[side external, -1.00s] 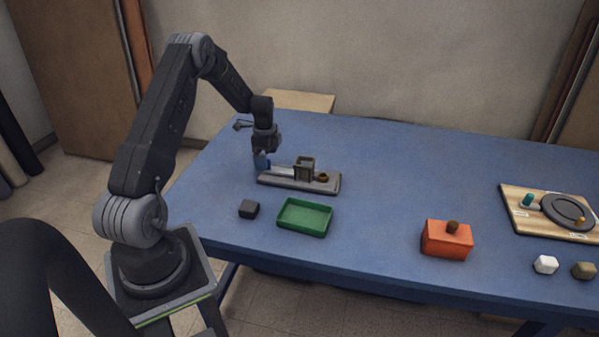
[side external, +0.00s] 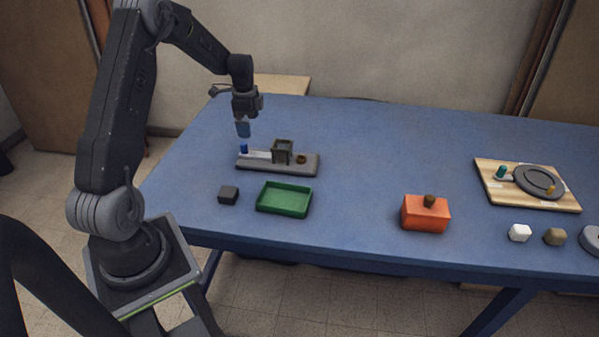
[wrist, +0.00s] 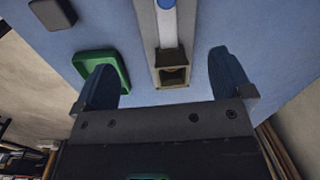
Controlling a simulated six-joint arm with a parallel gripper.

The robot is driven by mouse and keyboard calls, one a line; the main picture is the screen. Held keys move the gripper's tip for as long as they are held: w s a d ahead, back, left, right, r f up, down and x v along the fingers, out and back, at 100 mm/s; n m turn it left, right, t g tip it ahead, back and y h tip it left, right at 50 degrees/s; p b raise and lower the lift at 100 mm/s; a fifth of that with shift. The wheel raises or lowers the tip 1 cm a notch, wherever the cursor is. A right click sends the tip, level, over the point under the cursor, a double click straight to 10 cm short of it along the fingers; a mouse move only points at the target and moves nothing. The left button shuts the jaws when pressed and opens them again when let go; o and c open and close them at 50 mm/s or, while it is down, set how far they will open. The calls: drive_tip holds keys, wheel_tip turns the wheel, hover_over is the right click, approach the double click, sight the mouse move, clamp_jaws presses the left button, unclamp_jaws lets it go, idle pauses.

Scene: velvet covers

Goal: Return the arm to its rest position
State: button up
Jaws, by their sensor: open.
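My gripper (side external: 243,129) hangs above the left end of a grey slide fixture (side external: 300,168), apart from it and pointing down. In the wrist view its two blue fingers (wrist: 165,80) are spread wide with nothing between them. The blue knob also shows at the top of the wrist view (wrist: 167,4).
A green tray (side external: 285,209) and a dark block (side external: 228,195) lie in front of the fixture. An orange box (side external: 426,213) with a brown knob stands right of them. A wooden board (side external: 490,190) with a dark disc lies farther right. The blue table's back middle is clear.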

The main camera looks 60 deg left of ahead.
drive_tip(key=s+d+r+n+t, duration=0.2)
drive_tip(key=s+d+r+n, duration=0.1)
drive_tip(key=d+r, duration=1.45)
drive_tip(key=s+d+r+n+t, duration=0.2)
drive_tip(key=s+d+n, duration=0.3)
drive_tip(key=s+d, duration=1.1)
drive_tip(key=shift+s+d+t, duration=0.15)
drive_tip(key=shift+s+t, duration=0.05)
drive_tip(key=shift+t, duration=0.5)
